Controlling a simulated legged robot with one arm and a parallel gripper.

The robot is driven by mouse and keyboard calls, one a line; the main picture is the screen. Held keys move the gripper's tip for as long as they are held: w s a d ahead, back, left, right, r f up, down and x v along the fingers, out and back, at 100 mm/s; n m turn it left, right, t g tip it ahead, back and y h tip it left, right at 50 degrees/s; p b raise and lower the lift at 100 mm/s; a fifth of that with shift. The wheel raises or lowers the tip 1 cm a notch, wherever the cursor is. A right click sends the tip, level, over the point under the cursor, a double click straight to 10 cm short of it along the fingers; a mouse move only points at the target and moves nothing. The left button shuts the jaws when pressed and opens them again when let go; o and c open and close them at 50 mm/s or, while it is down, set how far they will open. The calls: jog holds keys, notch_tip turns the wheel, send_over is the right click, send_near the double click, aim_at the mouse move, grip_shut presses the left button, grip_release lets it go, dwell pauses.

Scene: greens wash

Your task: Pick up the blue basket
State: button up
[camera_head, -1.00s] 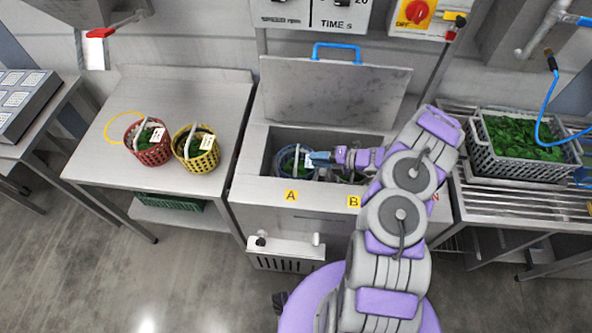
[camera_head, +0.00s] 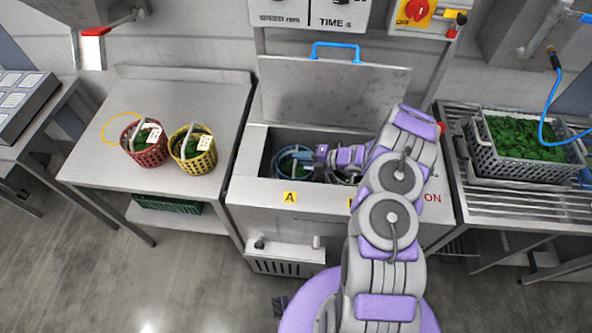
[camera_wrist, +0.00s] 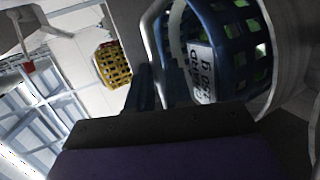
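The blue basket (camera_head: 281,168) stands in the open well of the steel washer, at the left end behind the letter A, with greens inside. In the wrist view the blue basket (camera_wrist: 222,35) fills the upper right, with a white label and a pale handle strip. My gripper (camera_head: 300,158) reaches in from the right, its blue fingers over the basket by the handle. In the wrist view the dark fingers (camera_wrist: 158,88) are close to the handle and basket wall.
A red basket (camera_head: 148,155) and a yellow basket (camera_head: 201,163) stand on the left steel table (camera_head: 100,170). The washer's lid (camera_head: 335,95) is raised behind the well. A grey crate of greens (camera_head: 485,160) sits on the right rack. The left table has free room.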

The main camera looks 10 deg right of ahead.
jog(key=shift+d, duration=0.25)
grip_shut()
jog(key=shift+a, duration=0.2)
jog(key=shift+s+f, duration=0.1)
dwell(0.6)
